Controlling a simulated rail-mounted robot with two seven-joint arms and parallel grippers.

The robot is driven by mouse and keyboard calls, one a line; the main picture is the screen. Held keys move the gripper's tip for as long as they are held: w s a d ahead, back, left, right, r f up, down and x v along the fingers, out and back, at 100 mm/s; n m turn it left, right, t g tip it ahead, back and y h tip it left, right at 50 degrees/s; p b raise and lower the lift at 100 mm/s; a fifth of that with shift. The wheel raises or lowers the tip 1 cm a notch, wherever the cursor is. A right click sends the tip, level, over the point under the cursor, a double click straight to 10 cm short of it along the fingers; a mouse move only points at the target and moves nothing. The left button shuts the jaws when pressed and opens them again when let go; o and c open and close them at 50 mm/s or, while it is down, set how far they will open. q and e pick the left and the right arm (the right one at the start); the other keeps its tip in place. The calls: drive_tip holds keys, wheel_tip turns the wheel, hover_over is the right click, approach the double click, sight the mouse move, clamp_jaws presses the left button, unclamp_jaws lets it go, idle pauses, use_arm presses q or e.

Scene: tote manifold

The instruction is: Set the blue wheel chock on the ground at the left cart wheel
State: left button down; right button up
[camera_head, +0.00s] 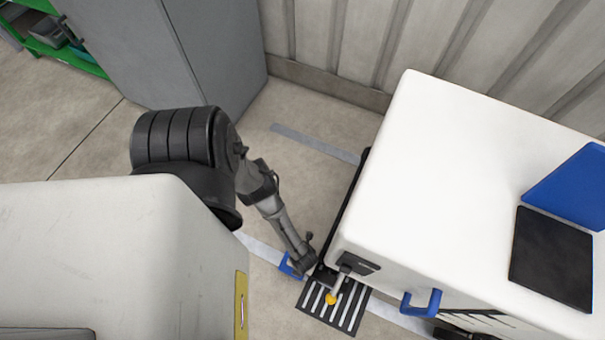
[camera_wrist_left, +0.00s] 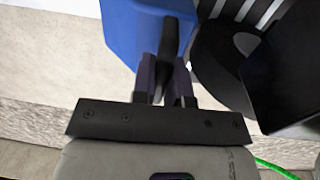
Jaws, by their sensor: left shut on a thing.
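The blue wheel chock (camera_head: 289,267) is at the end of my left arm, low beside the near left corner of the white cart (camera_head: 440,170). My left gripper (camera_head: 303,264) is shut on it. In the left wrist view the chock (camera_wrist_left: 130,28) is a blue block with a dark grip part, and the fingers of my left gripper (camera_wrist_left: 166,85) close on that part. A black round wheel (camera_wrist_left: 215,70) stands just right of the chock there. I cannot tell whether the chock touches the ground or the wheel. My right gripper is not in view.
A black slotted grate (camera_head: 345,316) lies at the cart's corner, with a yellow-knobbed lever (camera_head: 331,298) above it. A grey cabinet (camera_head: 190,50) stands behind, and bare floor (camera_head: 310,185) lies between.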

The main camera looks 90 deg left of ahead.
use_arm(q)
drive_tip(key=shift+f+b, duration=0.65)
drive_tip(key=shift+f, duration=0.5)
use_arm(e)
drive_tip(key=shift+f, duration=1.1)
use_arm(q)
drive_tip(key=shift+f, duration=0.15)
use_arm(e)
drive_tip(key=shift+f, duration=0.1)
use_arm(q)
drive_tip(key=c, duration=1.1)
unclamp_jaws()
drive_tip(key=shift+c, duration=0.2)
wheel_tip(320, 180, up, 12)
drive_tip(key=p, duration=0.8)
drive_tip(key=shift+w, duration=0.4)
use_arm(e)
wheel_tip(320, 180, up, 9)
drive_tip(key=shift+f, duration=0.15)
use_arm(q)
drive_tip(key=shift+d, duration=0.1)
